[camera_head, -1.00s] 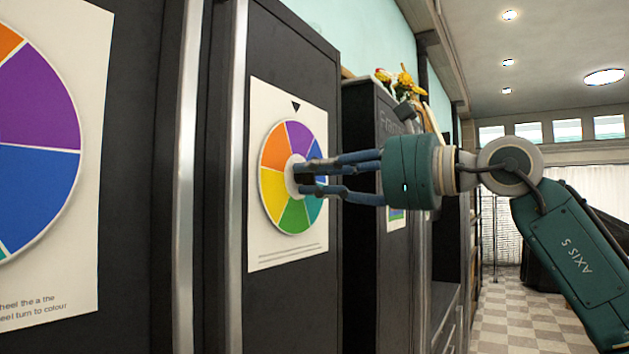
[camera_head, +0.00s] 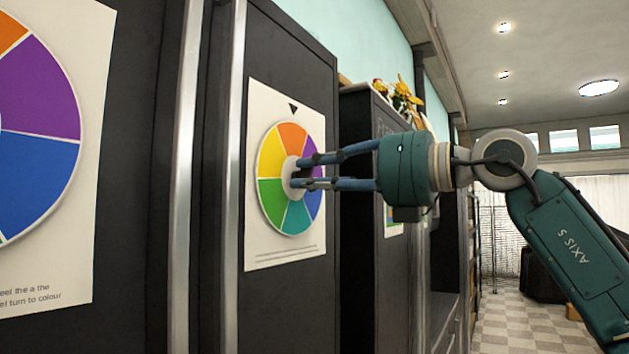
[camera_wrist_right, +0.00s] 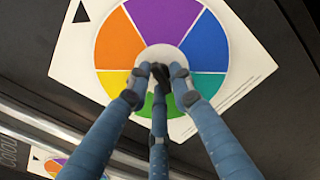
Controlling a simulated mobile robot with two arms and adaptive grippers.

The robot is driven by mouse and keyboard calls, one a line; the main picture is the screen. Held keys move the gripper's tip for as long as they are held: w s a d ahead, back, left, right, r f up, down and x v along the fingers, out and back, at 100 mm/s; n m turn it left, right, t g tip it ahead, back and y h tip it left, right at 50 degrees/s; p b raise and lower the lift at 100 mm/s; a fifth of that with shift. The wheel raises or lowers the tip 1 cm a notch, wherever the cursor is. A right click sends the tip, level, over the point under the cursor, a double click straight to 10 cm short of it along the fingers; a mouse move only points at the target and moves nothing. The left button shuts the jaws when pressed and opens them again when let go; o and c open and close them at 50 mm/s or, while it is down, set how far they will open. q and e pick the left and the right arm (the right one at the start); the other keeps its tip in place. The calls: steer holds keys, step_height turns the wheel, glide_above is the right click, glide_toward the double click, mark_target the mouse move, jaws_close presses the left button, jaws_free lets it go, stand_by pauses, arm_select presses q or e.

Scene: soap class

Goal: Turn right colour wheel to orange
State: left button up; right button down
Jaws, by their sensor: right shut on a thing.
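The right colour wheel (camera_head: 270,150) is on a white poster on a dark cabinet door, with a black triangle pointer (camera_head: 293,109) above it. The orange sector (camera_head: 292,136) is at the top, under the pointer; yellow is to its left. In the right wrist view the orange sector (camera_wrist_right: 118,42) is the one nearest the pointer (camera_wrist_right: 82,14). My left gripper is not in view.
Another colour wheel (camera_head: 38,140) on a poster is cut off by the left edge. Vertical metal door edges (camera_head: 231,150) stand between the posters. A further dark cabinet with yellow flowers (camera_head: 405,95) on top is behind my right gripper. Checkered floor (camera_head: 510,320) is open at the right.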

steer(key=shift+a+f+m, duration=0.2)
steer(key=shift+f+m, duration=0.05)
steer(key=shift+m, duration=0.25)
steer(key=c, duration=1.9)
jaws_free()
steer(key=shift+o, duration=0.9)
steer(key=shift+s+r, duration=0.15)
steer(key=shift+r, duration=0.1)
steer(key=shift+s+d, duration=0.1)
steer(key=shift+d, duration=0.2)
steer(key=v, duration=1.1)
steer(key=shift+s, duration=0.15)
